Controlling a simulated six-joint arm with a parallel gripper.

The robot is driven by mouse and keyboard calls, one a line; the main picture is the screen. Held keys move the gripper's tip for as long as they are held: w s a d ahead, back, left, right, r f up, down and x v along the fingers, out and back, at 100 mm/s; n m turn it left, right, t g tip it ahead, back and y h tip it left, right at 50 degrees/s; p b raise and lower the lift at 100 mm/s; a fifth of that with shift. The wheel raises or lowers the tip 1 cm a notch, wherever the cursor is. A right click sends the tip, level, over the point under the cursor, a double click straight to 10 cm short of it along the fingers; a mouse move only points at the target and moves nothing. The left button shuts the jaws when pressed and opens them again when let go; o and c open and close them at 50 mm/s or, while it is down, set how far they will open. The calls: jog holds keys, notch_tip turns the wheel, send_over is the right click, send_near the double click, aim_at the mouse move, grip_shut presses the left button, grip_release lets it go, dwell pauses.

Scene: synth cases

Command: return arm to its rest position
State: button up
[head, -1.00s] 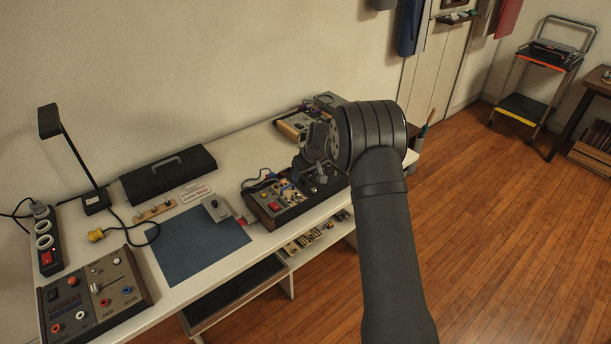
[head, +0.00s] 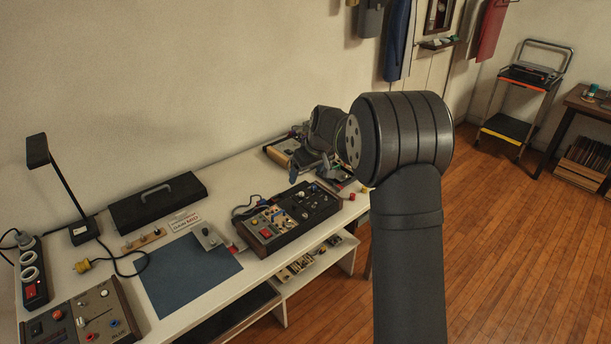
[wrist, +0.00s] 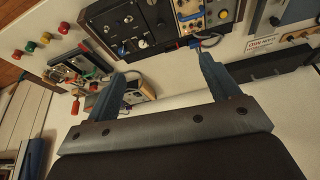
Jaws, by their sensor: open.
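My gripper (head: 314,168) is over the right part of the white bench (head: 222,190), between the black synth case and the case at the back. My dark arm rises on the right of the head view and partly hides the bench end. In the wrist view, the two blue-grey fingers of my gripper (wrist: 161,66) stand wide apart with nothing held between them. The black synth case (head: 290,214), with knobs, a red button and blue cables, is fully visible in the head view; it also shows beyond the fingers in the wrist view (wrist: 135,30).
A second case (head: 280,152) stands at the back right of the bench, close to my gripper. A blue mat (head: 190,275), a black box (head: 158,202), a desk lamp (head: 62,185) and a power strip (head: 33,275) are further left. A trolley (head: 515,125) stands across the wooden floor.

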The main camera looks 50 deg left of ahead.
aim_at(294, 204)
jog(key=x, duration=1.6)
jog(key=shift+s, duration=0.15)
jog(key=v, duration=1.6)
jog(key=shift+f, duration=0.1)
jog(key=shift+x, duration=7.9)
jog(key=shift+o, duration=0.2)
jog(key=o, duration=0.4)
jog(key=shift+f, duration=0.1)
jog(key=shift+s, duration=0.1)
